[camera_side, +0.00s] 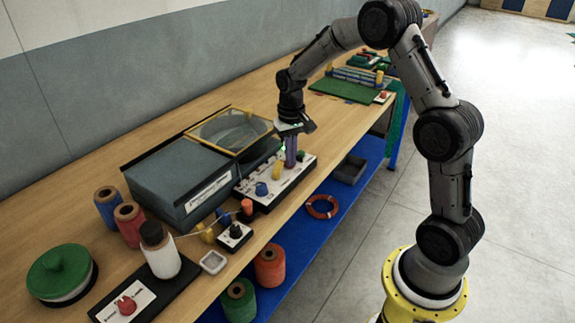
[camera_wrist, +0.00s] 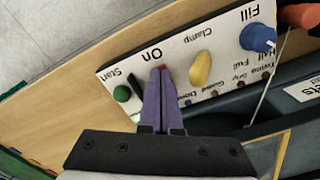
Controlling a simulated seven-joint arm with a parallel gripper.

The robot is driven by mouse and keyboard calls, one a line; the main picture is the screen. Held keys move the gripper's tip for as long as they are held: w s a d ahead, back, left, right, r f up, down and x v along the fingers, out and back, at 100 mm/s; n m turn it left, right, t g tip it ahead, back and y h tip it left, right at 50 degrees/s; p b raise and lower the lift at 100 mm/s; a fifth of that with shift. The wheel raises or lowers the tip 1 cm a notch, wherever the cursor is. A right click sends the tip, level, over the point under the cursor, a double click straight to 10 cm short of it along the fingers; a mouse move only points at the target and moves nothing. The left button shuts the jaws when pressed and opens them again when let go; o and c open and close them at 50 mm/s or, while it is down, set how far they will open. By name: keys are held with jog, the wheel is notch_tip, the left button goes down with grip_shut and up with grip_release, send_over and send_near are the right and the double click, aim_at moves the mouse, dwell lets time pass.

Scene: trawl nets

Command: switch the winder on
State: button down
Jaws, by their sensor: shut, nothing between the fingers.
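A white control panel (camera_side: 268,199) stands at the front of the bench beside a grey-blue box. In the wrist view its face (camera_wrist: 127,72) carries "Start", "On", "Clamp" and "Fill" labels. A green button (camera_wrist: 122,93) is by "Start", a yellow handle (camera_wrist: 201,68) by "Clamp" and a blue knob (camera_wrist: 257,38) by "Fill". My gripper (camera_side: 291,164) is shut and empty, pointing down at the panel. Its purple fingertips (camera_wrist: 160,70) are at the "On" label, with a bit of red at their tips. They hide most of the control there; contact is unclear.
The grey-blue box (camera_side: 176,178) has a yellow-framed clear lid (camera_side: 231,132) beside it. Coloured spools stand at left.

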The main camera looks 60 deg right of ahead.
jog(key=shift+r, duration=3.45)
notch_tip(320, 180, up, 3)
jog(key=a, duration=0.1)
notch_tip(320, 180, up, 6)
jog(key=n+t, duration=0.1)
jog(key=t, duration=0.1)
send_over(287, 171)
jog(key=s+a, duration=0.3)
jog(key=a, duration=0.1)
jog(key=s+a+r+n+t, duration=0.2)
jog(key=s+a+r, duration=0.2)
jog(key=s+r, duration=0.3)
jog(key=s+a+f+n, duration=0.1)
jog(key=s+a+f, duration=0.1)
jog(key=s, duration=0.5)
jog(key=s+a+f+n+t, duration=0.1)
jog(key=s+f+n, duration=0.1)
jog(key=s+f, duration=0.3)
jog(key=s, duration=0.3)
jog(key=shift+s+a+t, duration=0.3)
jog(key=shift+a, duration=0.1)
